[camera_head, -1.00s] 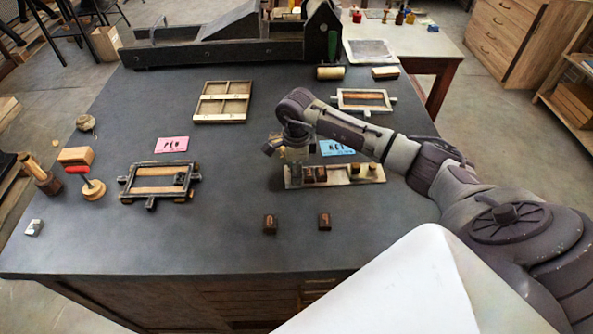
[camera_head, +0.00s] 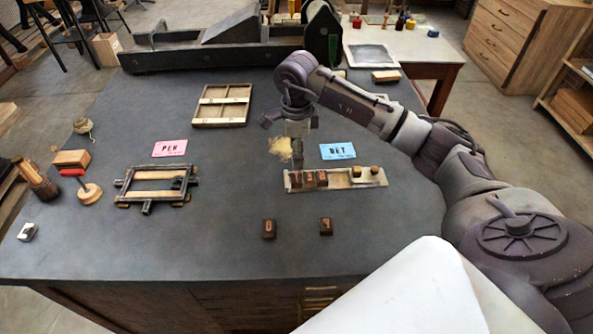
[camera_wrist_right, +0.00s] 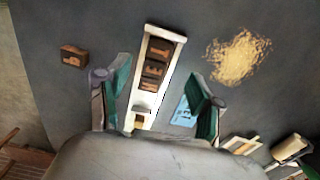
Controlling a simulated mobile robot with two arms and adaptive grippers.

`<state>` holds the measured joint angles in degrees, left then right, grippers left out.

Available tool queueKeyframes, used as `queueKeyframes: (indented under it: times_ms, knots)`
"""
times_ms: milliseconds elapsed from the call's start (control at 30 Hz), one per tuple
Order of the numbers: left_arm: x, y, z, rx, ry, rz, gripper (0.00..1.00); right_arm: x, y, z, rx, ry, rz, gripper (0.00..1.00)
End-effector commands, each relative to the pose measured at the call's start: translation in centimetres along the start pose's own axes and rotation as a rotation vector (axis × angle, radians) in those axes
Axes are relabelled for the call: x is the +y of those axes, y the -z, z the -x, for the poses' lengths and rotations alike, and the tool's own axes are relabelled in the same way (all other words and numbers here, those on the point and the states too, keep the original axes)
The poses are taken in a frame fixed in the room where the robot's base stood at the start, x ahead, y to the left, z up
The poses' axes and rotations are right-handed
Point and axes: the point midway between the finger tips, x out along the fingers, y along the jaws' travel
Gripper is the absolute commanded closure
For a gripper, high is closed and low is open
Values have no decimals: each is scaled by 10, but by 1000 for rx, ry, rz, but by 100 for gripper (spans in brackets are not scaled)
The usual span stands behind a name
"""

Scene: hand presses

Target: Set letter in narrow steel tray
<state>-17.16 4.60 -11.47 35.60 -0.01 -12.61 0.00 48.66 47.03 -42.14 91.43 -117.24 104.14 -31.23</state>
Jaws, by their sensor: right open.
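The narrow steel tray (camera_head: 340,179) lies right of the table's middle. Several dark letter blocks (camera_head: 309,180) stand in its left part, and pale-topped pieces (camera_head: 374,170) stand at its right; bare tray shows between. Two loose letter blocks, one (camera_head: 269,228) on the left and one (camera_head: 325,226) on the right, lie in front of it. My right gripper (camera_head: 297,150) is above the table near the tray's left back side. In the right wrist view its fingers (camera_wrist_right: 157,98) are apart and empty, with the tray (camera_wrist_right: 147,99) below between them. My left gripper is out of view.
A blue card (camera_head: 338,151) lies behind the tray, beside a yellowish patch (camera_head: 280,148). A pink card (camera_head: 170,148) and a dark frame (camera_head: 147,201) are on the left. A wooden case (camera_head: 222,105) lies behind. The table's front middle is mostly clear.

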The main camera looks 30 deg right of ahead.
Motion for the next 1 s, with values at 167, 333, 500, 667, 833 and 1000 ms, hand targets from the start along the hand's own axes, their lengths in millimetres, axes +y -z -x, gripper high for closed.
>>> queueKeyframes:
  times_ms: [167,333,500,667,833,1000]
  knots:
    - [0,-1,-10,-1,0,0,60,-1,-1,27,-2,3,0,34]
    - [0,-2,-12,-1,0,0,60,0,0,38,0,1,0,34]
    - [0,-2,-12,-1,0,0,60,0,0,39,0,0,0,34]
    - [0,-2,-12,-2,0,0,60,0,0,39,0,0,0,34]
    - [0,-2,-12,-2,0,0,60,0,0,39,0,0,0,34]
    - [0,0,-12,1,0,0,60,0,0,38,0,-1,0,34]
